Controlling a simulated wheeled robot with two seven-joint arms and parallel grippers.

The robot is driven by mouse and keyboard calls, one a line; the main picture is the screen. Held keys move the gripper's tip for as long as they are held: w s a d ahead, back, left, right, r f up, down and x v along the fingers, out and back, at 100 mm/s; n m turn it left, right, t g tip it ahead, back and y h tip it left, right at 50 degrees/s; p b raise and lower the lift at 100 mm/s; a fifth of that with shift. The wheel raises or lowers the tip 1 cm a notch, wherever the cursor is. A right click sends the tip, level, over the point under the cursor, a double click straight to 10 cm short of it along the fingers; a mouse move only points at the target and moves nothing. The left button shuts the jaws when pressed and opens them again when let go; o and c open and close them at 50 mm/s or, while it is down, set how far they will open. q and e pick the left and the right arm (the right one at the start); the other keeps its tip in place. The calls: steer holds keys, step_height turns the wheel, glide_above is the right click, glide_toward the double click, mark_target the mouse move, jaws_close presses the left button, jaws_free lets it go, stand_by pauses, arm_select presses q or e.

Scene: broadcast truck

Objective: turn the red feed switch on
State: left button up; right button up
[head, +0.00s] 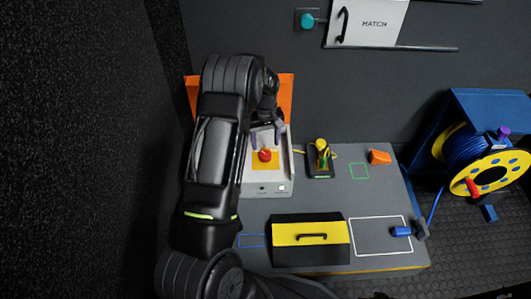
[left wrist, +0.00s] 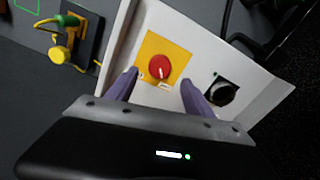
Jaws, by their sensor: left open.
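The red feed switch (head: 265,155) is a round red knob on a yellow square plate, set in a light grey box (head: 268,188). In the left wrist view the red knob (left wrist: 161,67) has a pale pointer mark near its lower edge, with small labels beside it that I cannot read. My left gripper (head: 266,135) is over the box, at the far side of the knob. My right gripper is not in view.
A black knob (left wrist: 222,92) sits on the same box. A black base with a yellow-green lever (head: 320,157) stands beside it. An orange panel (head: 287,92) stands behind.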

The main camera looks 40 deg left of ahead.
mark_target(266, 154)
arm_select(q)
step_height(266, 154, down, 6)
steer(key=shift+f+b, duration=0.1)
steer(key=shift+b, duration=0.8)
steer(key=shift+c, duration=0.2)
jaws_close()
